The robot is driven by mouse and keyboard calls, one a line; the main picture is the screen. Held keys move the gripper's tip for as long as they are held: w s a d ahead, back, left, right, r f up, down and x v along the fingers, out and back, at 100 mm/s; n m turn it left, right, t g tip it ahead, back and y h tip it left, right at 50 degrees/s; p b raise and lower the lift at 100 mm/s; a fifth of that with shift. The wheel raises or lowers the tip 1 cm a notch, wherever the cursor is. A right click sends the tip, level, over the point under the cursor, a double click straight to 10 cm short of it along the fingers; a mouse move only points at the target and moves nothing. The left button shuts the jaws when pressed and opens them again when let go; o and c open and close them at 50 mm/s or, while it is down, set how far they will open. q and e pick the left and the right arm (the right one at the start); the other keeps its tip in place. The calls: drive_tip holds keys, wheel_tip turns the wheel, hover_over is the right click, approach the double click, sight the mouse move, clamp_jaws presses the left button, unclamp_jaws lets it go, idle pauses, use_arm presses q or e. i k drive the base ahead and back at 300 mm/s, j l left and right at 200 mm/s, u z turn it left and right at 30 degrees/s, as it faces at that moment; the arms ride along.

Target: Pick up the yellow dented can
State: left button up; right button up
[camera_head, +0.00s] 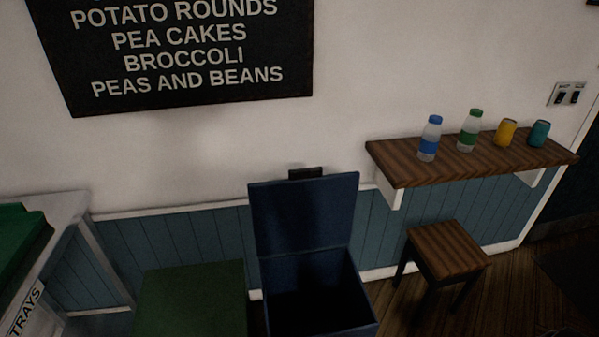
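The yellow can (505,132) stands on a wooden wall shelf (400,172) at the right of the head view. It stands between a clear bottle with a green cap (469,130) on its left and a teal can (539,133) on its right. It looks upright; its dent is too small to make out clearly. A clear bottle with a blue cap and label (429,139) stands further left on the same shelf. Neither of my grippers shows in this view.
A wooden stool (448,250) stands below the shelf. An open dark blue bin (304,215) with its lid raised stands at the middle, beside a green-topped box (190,298). A metal-edged counter (58,207) is at the left. Wooden floor shows at the lower right.

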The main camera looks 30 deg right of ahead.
sight(504, 136)
drive_tip(key=z, duration=2.1)
drive_tip(key=i+l+u, duration=0.15)
drive_tip(key=u, duration=0.6)
drive_tip(key=i+l+u, duration=0.15)
drive_tip(key=l, duration=0.2)
drive_tip(key=i+l+u, duration=0.15)
drive_tip(key=l, duration=0.25)
drive_tip(key=i+l+u, duration=0.15)
drive_tip(key=l, duration=0.25)
drive_tip(key=i+l+u, duration=0.2)
drive_tip(key=l, duration=0.2)
drive_tip(key=i+l+u, duration=0.15)
drive_tip(key=l, duration=0.3)
